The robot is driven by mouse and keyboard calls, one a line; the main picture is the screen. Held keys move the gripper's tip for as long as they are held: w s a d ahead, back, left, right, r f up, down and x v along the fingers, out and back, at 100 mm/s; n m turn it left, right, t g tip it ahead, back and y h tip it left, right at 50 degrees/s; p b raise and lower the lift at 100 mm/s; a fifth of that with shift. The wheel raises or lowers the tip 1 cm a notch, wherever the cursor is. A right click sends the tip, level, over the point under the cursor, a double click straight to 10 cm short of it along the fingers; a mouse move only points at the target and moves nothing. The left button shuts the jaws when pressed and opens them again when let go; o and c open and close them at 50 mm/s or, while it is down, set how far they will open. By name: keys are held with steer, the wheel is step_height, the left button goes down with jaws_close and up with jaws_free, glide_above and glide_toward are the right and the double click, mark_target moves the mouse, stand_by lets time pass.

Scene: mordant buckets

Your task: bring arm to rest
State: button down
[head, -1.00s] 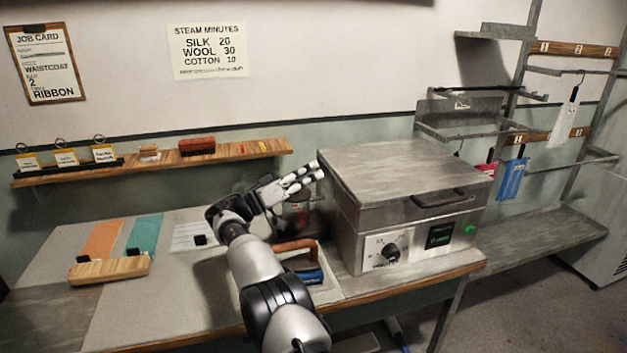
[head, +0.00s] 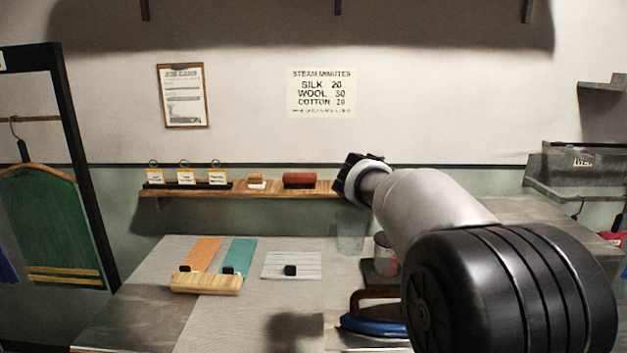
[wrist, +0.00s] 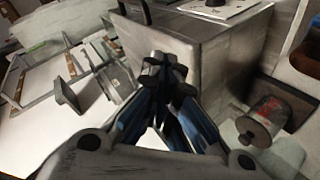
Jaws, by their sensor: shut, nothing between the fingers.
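My gripper (wrist: 164,72) shows in the wrist view with its fingertips together and nothing between them. In that view it is in front of the grey metal steamer box (wrist: 205,50), apart from it as far as I can tell. In the head view my arm (head: 430,205) is raised over the right part of the worktable, large and close to the camera. Its far end is turned away, and I cannot make out the fingers there.
The worktable (head: 240,320) holds orange (head: 202,252) and teal (head: 239,254) strips, a wooden block (head: 206,285) and a blue-soled iron (head: 375,325). A lidded jar (wrist: 253,128) stands right in the wrist view. A shelf (head: 270,194) runs along the wall. A green garment (head: 50,225) hangs left.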

steer(key=s+a+f+n+y, duration=0.1)
steer(key=s+a+f+y, duration=0.2)
steer(key=s, duration=0.8)
steer(key=s+a+f+n+t+y, duration=0.1)
steer(key=s+a+f+y, duration=0.3)
steer(key=s, duration=0.8)
steer(key=s+a+f+n+t+y, duration=0.1)
steer(key=s+a+f+y, duration=0.3)
steer(key=s+a, duration=0.3)
steer(key=s+f, duration=0.1)
steer(key=s, duration=0.3)
steer(key=shift+s+a+n, duration=0.25)
steer(key=shift+s+n, duration=0.05)
steer(key=shift+n, duration=0.1)
